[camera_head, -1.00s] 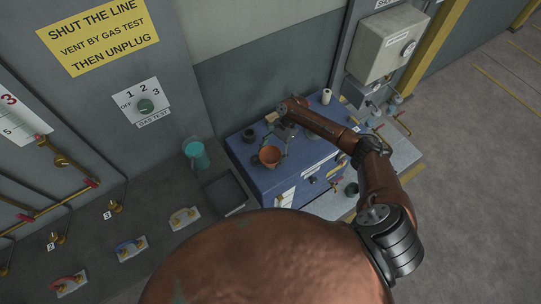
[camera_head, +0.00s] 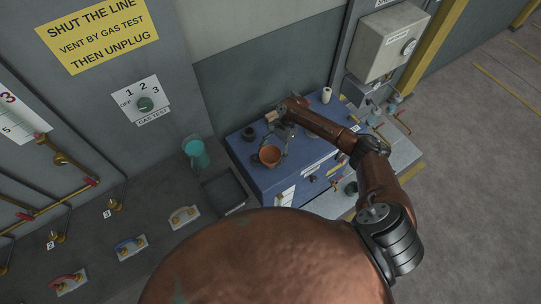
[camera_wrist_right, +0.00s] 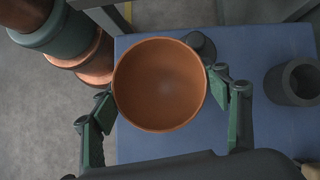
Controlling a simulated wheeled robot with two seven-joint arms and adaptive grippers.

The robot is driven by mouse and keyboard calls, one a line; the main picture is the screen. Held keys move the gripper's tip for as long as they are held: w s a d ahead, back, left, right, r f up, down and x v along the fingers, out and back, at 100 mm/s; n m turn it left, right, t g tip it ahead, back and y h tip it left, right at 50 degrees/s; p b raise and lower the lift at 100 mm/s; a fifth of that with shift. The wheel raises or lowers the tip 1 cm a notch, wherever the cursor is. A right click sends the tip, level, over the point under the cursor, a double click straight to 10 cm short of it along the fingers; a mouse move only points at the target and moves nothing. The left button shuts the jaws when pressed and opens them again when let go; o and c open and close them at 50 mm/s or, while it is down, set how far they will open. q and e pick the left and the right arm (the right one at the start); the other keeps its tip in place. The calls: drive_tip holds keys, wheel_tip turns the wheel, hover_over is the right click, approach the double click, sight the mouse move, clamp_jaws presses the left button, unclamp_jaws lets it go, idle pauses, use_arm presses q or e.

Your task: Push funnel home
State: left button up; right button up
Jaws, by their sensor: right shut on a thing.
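The orange funnel (camera_head: 270,156) is on or just above the blue cabinet top (camera_head: 262,181), near its front left part; I cannot tell whether its lower end is seated in anything. In the right wrist view the funnel (camera_wrist_right: 160,84) shows as a round, empty bowl seen from above. My right gripper (camera_wrist_right: 174,95) is shut on it, with one green-padded finger at each side of the rim. In the head view my right gripper (camera_head: 276,147) is small, beside the funnel. What lies under the funnel is hidden. My left gripper is not in view.
A dark hollow cylinder (camera_head: 249,133) stands behind the funnel and shows in the wrist view (camera_wrist_right: 294,82). A white roll (camera_head: 326,95) stands at the back. A teal mug (camera_head: 196,152) and black tray (camera_head: 223,191) are left of the cabinet.

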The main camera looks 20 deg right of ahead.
drive_tip(key=o, duration=1.2)
drive_tip(key=shift+o, duration=0.2)
drive_tip(key=v, duration=1.2)
drive_tip(key=shift+f, duration=0.1)
